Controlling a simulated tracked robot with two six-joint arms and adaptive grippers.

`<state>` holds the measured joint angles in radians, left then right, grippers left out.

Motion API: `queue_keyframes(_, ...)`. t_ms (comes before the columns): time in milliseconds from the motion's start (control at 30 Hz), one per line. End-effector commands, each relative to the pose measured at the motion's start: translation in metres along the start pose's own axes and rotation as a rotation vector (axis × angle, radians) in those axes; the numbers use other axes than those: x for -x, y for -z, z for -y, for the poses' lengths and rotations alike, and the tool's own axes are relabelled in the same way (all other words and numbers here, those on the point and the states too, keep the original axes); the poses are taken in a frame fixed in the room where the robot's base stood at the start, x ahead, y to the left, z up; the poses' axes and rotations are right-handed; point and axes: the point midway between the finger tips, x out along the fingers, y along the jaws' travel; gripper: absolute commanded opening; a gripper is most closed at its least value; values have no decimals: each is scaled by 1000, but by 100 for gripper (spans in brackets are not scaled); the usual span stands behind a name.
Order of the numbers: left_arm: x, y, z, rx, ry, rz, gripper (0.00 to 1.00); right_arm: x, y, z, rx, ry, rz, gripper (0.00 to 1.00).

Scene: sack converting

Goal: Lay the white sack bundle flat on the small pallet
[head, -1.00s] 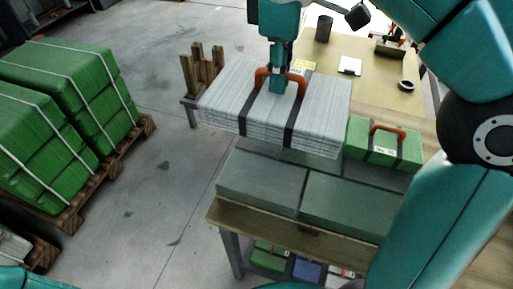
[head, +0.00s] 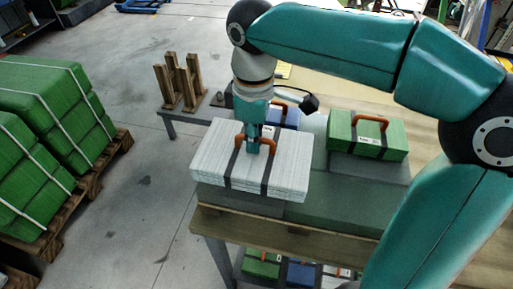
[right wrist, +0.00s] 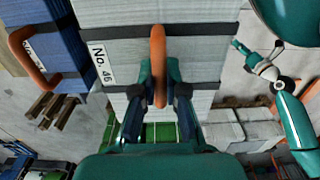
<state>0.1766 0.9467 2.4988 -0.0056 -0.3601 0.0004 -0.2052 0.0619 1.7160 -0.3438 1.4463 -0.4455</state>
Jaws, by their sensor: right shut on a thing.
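The white sack bundle (head: 215,160) has two dark straps and an orange handle. My right gripper (head: 253,150) is shut on that handle from above; the handle also stands between its fingers in the right wrist view (right wrist: 158,85). The bundle is level, over the left grey-green slab at the table's front edge; I cannot tell whether it touches. A "No. 46" label shows on it in the right wrist view (right wrist: 102,62). My left gripper (right wrist: 259,46) shows only in the right wrist view, empty with fingers apart. I cannot make out a separate small pallet.
A green bundle (head: 392,140) lies to the right and a blue bundle (head: 291,117) just behind the white one. Wooden posts (head: 163,87) stand at the table's back left. Green stacks on a wooden pallet (head: 88,188) stand left. The floor between is clear.

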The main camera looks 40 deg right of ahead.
Motion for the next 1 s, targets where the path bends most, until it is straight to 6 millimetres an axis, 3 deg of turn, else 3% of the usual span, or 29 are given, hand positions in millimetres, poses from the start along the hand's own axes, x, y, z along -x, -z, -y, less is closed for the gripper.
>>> queue_keyframes(200,-4,0,1,0,0,0,40,-28,0,0,-1,1,1,0)
queue_keyframes(600,-6,0,2,0,0,0,40,-34,0,0,0,0,-1,0)
queue_keyframes(633,-5,0,2,0,0,0,40,-33,0,0,0,0,0,16)
queue_keyframes(767,-5,0,2,0,0,0,40,-33,0,0,0,1,1,36)
queue_keyframes(1000,-5,0,2,0,0,0,40,-33,0,0,0,1,1,36)
